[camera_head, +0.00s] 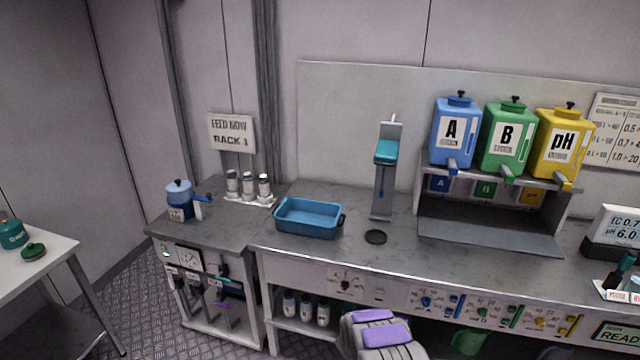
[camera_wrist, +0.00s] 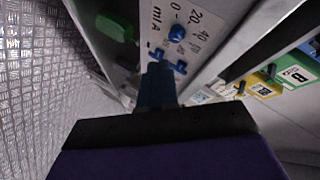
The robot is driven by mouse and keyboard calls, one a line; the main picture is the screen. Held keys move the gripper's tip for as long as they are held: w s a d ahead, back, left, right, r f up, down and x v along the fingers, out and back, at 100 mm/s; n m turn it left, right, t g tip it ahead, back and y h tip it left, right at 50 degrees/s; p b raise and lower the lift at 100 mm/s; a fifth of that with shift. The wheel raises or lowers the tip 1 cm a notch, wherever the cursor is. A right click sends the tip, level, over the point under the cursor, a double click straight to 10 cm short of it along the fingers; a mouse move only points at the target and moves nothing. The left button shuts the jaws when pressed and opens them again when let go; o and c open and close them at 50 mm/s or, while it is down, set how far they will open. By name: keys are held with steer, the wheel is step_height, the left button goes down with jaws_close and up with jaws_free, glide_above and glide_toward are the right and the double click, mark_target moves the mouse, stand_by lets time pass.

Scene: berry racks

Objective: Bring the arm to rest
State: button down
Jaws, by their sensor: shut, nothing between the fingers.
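My gripper (camera_wrist: 158,72) shows in the wrist view as dark blue fingers closed together, with nothing between them. Behind the fingers are a black bar and a purple body. The fingertips overlap a pale panel (camera_wrist: 200,18) printed with "20", "40" and "ml A", with blue knobs beside them; I cannot tell whether they touch it. In the head view, grey and purple parts of my arm (camera_head: 385,335) show at the bottom, in front of the bench. The fingers cannot be made out there.
The bench (camera_head: 340,260) carries a blue tray (camera_head: 308,232), a teal-topped stand (camera_head: 386,152) and blue, green and yellow dispensers (camera_head: 506,140) on a shelf. A small blue-lidded pot (camera_head: 179,210) stands at left. A side table (camera_head: 35,275) is far left. Open floor (camera_head: 120,300) lies between.

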steer(key=w+a+r+n+y, duration=0.2)
steer(key=r+y, duration=0.1)
steer(key=r, duration=0.3)
steer(key=w+a+r+n+y, duration=0.2)
steer(key=r, duration=0.4)
steer(key=s+a+r+n+g+y, duration=0.1)
steer(key=s+a+r+n+y, duration=0.5)
steer(key=a+r, duration=0.6)
steer(key=s+a+r+n+g+y, duration=0.1)
steer(key=s+r+n+g, duration=0.4)
steer(key=s, duration=0.9)
steer(key=s+a+r+n, duration=0.1)
steer(key=s+r+n, duration=0.1)
steer(key=s+r, duration=0.8)
steer(key=s+d+n+g+h, duration=0.1)
steer(key=s+d+n+g, duration=0.1)
steer(key=s, duration=1.2)
steer(key=s+d+n+g, duration=0.2)
steer(key=s+d, duration=0.2)
steer(key=s, duration=1)
steer(key=shift+s+g+h, duration=0.4)
steer(key=shift+a, duration=0.15)
